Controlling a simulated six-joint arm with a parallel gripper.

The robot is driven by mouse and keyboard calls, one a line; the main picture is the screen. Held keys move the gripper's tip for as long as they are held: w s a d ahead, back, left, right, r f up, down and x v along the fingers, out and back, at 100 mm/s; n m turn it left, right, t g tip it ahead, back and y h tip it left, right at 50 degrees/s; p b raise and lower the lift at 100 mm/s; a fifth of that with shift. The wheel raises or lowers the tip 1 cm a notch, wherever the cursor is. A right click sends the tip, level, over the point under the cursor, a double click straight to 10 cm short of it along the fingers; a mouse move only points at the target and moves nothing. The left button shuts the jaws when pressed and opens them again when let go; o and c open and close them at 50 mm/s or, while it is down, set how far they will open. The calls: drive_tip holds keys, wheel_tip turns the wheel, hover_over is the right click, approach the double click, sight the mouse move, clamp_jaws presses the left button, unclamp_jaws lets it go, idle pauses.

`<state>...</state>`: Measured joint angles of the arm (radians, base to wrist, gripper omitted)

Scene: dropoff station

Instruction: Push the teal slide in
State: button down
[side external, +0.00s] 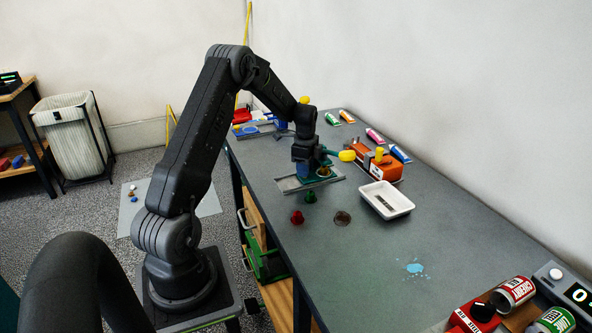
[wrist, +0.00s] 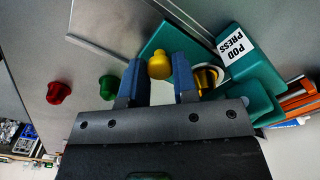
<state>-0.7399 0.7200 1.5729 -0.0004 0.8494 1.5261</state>
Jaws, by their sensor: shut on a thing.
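The teal slide (wrist: 176,34) shows in the wrist view as a flat plate with a yellow knob (wrist: 159,66) on it. My gripper (wrist: 160,72) is shut on this knob, one blue finger on each side. A gold pod (wrist: 207,79) sits in a pale ring beside the right finger. A teal block with a "POD PRESS" label (wrist: 236,47) adjoins the plate on the right. In the side view my gripper (side external: 301,182) is low over the grey base plate (side external: 288,184), whose left part is bare. The gripper hides the knob there.
A yellow-ended teal lever (side external: 346,155) sticks out beside my gripper. An orange machine (side external: 390,172) stands behind it. A white tray (side external: 401,202) is at the right. A green pod (side external: 310,196), a red pod (side external: 297,217) and a dark disc (side external: 342,218) lie in front.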

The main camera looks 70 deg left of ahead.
drive_tip(key=shift+w, duration=0.4)
drive_tip(key=c, duration=0.9)
unclamp_jaws()
drive_tip(key=shift+r, duration=0.15)
wheel_tip(320, 180, up, 14)
drive_tip(key=shift+f, duration=0.2)
